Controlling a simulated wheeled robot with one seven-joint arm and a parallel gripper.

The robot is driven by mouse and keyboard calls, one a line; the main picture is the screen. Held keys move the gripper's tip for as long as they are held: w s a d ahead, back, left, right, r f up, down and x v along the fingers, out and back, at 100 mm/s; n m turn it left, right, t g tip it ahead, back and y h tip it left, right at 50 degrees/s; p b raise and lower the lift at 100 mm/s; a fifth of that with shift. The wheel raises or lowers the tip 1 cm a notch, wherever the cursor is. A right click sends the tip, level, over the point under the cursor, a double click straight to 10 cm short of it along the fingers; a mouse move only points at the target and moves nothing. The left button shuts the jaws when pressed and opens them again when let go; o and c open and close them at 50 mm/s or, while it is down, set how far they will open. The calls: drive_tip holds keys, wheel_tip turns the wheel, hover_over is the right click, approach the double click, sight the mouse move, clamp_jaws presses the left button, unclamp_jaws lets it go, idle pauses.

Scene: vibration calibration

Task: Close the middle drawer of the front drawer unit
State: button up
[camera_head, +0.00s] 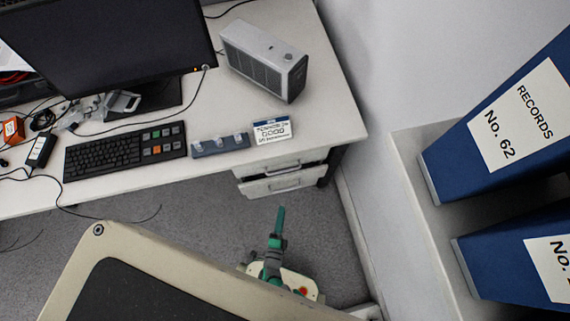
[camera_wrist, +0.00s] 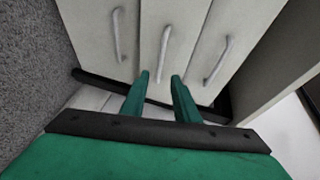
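The drawer unit (camera_head: 283,178) is under the right end of the desk, pale with metal bar handles. In the head view, a dark gap shows between its upper front and the front below. In the wrist view, three fronts stand side by side, turned on their side; the middle front (camera_wrist: 160,60) has its own handle (camera_wrist: 163,52). How far each drawer sticks out is hard to tell. My green gripper (camera_wrist: 160,75) is before the middle front, fingers apart with nothing between them; contact cannot be told. In the head view, my gripper (camera_head: 280,210) shows just below the unit.
The desk (camera_head: 215,178) overhangs the unit and holds a keyboard (camera_head: 125,150), a monitor (camera_head: 110,40), a grey box (camera_head: 263,60) and a small sign (camera_head: 271,130). A wall is at right, with a shelf of blue record binders (camera_head: 500,120). Grey carpet (camera_head: 200,205) left of my gripper is clear.

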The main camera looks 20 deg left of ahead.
drive_tip(key=x, duration=1)
drive_tip(key=shift+w, duration=0.3)
drive_tip(key=shift+a, duration=0.1)
clamp_jaws()
